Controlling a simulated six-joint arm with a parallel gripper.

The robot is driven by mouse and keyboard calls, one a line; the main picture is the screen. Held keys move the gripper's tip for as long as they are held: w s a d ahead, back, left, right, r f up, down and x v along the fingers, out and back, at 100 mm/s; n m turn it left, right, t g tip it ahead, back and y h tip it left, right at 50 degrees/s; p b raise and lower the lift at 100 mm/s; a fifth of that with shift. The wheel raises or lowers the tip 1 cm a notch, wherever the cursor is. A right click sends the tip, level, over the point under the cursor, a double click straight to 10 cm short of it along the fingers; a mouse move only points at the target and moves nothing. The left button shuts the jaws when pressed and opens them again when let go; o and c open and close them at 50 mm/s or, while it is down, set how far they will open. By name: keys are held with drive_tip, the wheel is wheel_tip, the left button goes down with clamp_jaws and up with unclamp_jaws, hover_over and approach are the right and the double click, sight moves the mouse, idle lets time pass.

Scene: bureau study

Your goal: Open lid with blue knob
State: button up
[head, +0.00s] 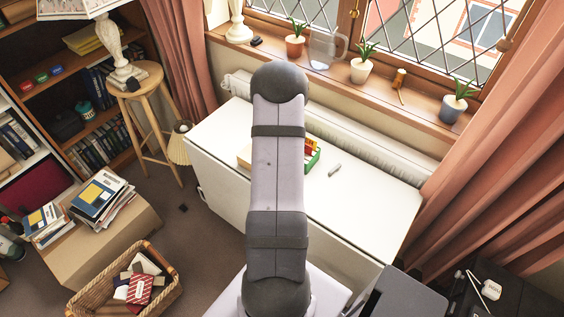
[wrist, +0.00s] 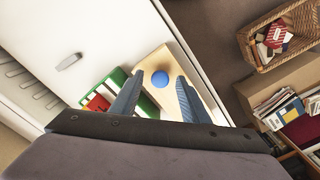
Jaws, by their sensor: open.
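A pale wooden lid (wrist: 152,62) with a round blue knob (wrist: 160,78) lies on the white desk in the wrist view. My gripper (wrist: 161,75) is open, with one dark finger to each side of the knob in the picture. I cannot tell its height above the knob, and no contact shows. In the head view my arm hides the knob and the gripper; only an edge of the pale wooden box (head: 244,155) shows left of the arm.
A green-sided box (head: 313,158) with red and yellow things stands right beside the lid. A small grey object (head: 335,170) lies on the white desk (head: 375,205), whose right part is mostly clear. A radiator (head: 370,150) and windowsill run behind; a wicker basket (head: 85,300) stands on the floor.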

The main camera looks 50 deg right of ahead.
clamp_jaws()
drive_tip(key=s+p, duration=0.1)
drive_tip(key=s, duration=1.3)
drive_tip(key=shift+s, duration=0.15)
unclamp_jaws()
drive_tip(key=shift+r, duration=0.15)
wheel_tip(320, 180, up, 7)
drive_tip(key=b, duration=0.1)
